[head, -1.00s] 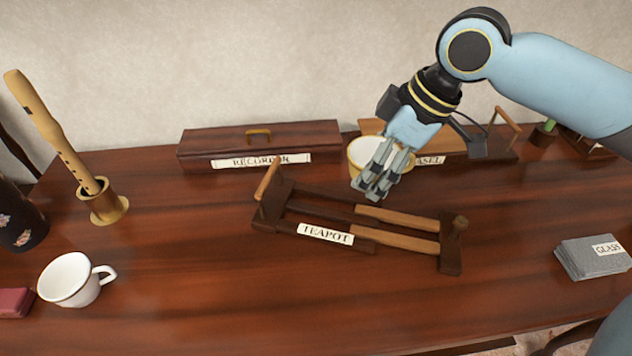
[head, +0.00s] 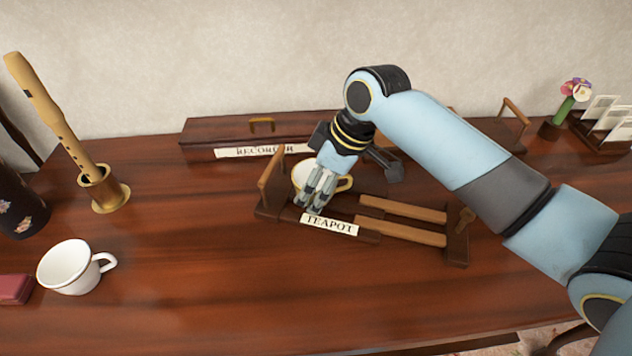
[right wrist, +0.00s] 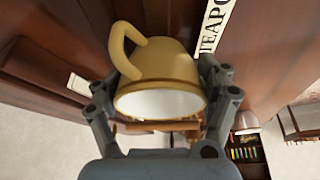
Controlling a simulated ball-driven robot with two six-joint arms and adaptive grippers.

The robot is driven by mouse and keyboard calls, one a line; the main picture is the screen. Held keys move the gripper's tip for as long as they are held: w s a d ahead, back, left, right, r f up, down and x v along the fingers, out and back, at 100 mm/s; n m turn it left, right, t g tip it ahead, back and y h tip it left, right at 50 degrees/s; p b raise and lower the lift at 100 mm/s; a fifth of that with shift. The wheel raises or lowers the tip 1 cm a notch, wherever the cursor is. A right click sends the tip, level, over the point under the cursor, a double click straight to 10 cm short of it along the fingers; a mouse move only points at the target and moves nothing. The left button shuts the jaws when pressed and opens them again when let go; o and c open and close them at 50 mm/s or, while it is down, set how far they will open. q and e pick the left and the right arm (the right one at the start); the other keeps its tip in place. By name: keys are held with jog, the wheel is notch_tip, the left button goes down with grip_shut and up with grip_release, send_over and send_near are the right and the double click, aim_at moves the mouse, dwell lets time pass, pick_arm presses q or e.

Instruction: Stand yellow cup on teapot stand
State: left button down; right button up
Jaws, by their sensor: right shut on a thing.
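The yellow cup (head: 340,185) is at the left part of the wooden teapot stand (head: 405,234), just behind its TEAPOT label (head: 329,224). My right gripper (head: 315,198) is shut on the cup from above and partly hides it in the head view. In the right wrist view the yellow cup (right wrist: 162,82) sits between the fingers, with its handle to the upper left and its white inside showing. I cannot tell whether the cup touches the stand's bars. My left gripper is not in view.
A long wooden box labelled RECORDER (head: 225,136) lies behind the stand. A white cup (head: 68,268) and a recorder (head: 50,120) in a brass-coloured holder (head: 108,196) stand at the left. A flower (head: 567,105) and a card rack (head: 612,122) are at the back right. The front middle is clear.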

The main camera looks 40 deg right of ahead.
jog(key=o, duration=1.2)
jog(key=shift+f, duration=0.1)
jog(key=shift+o, duration=0.2)
jog(key=p+v, duration=0.1)
jog(key=v, duration=1.1)
